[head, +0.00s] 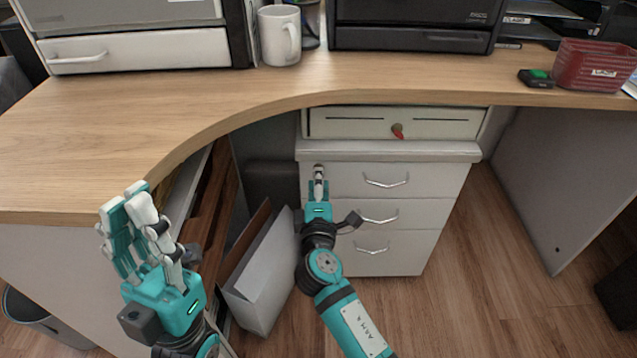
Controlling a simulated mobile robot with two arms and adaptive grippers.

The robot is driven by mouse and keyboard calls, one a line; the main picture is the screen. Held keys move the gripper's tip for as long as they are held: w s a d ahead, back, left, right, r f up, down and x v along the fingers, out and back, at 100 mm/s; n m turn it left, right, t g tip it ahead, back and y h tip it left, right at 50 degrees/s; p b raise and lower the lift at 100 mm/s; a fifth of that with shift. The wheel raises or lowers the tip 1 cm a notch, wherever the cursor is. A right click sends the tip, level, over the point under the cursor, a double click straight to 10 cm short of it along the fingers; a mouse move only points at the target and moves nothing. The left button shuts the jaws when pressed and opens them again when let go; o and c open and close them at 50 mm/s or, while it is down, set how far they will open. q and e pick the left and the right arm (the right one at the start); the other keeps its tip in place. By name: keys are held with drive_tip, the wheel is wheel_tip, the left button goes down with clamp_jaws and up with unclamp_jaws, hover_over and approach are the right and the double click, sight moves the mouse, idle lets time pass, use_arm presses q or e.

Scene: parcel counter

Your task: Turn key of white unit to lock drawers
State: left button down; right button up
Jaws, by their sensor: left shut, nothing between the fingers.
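The white unit (384,212) stands under the desk with three drawers, all flush, each with a silver handle. My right gripper (319,176) reaches up to the top left corner of its top drawer. A small round metallic piece (318,168) shows at the fingertips there. The fingers are close together, and they hide any key at that spot, so I cannot tell whether they grip it. My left gripper (140,212) is raised at the lower left, in front of the desk edge. It is shut and empty, well apart from the unit.
A slim drawer (350,124) with a red key (397,131) sits above the unit, under the desktop (270,88). A white folder box (262,270) stands left of the unit. The desk holds a white mug (280,36) and red basket (594,66). Floor to the unit's right is clear.

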drive_tip(key=shift+w, duration=0.35)
clamp_jaws()
